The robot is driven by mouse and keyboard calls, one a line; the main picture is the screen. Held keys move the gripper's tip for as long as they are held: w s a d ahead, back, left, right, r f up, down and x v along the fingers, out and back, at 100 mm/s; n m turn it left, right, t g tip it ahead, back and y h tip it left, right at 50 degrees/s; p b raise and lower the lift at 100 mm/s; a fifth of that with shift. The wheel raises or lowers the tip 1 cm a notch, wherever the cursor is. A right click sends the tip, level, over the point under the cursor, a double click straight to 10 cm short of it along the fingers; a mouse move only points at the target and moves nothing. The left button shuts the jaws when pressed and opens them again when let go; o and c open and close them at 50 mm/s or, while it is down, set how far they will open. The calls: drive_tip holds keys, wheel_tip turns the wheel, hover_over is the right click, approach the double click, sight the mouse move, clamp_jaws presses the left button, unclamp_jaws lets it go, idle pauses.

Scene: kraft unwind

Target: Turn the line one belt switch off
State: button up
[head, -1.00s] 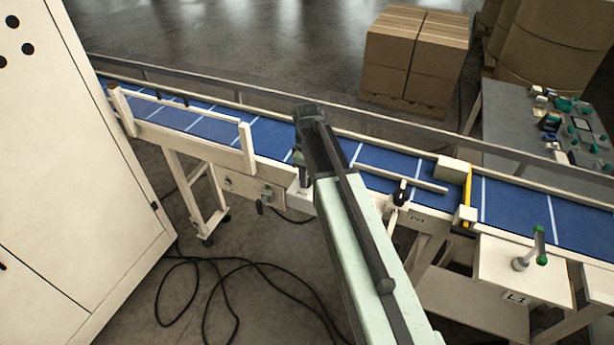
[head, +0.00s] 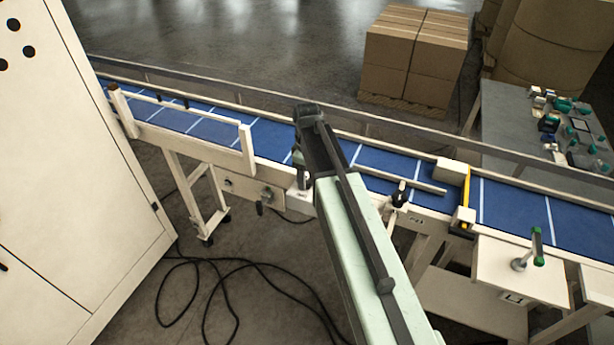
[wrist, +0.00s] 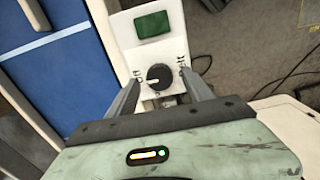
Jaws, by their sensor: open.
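The belt switch is a black round knob (wrist: 159,77) with a white mark, on a white switch box (wrist: 124,32) in the wrist view. Lettering beside the knob reads like "Off" on the left; the lettering on the right is hard to read. The white mark is toward the knob's lower left. A dark green panel (wrist: 152,25) sits above the knob. My gripper (wrist: 161,82) is open, with one finger on each side of the knob. I cannot tell whether the fingers touch it. In the head view my arm hides most of the box.
The blue conveyor belt (head: 381,168) runs across the head view behind my arm. A white cabinet (head: 70,170) stands at left. Black cables (head: 215,265) lie on the floor. A green-handled lever (head: 537,245) is at right, and stacked cartons (head: 412,55) stand behind the belt.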

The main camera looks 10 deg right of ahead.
sight(307, 181)
wheel_tip(307, 181, up, 7)
drive_tip(key=p, duration=0.6)
drive_tip(key=shift+f, duration=0.15)
drive_tip(key=s+m, duration=0.9)
drive_tip(key=s, duration=0.3)
wheel_tip(307, 181, down, 18)
drive_tip(key=s+m+b, duration=0.1)
drive_tip(key=s+b, duration=0.1)
drive_tip(key=b, duration=1.6)
drive_tip(key=shift+s+m, duration=0.25)
drive_tip(key=shift+m, duration=0.05)
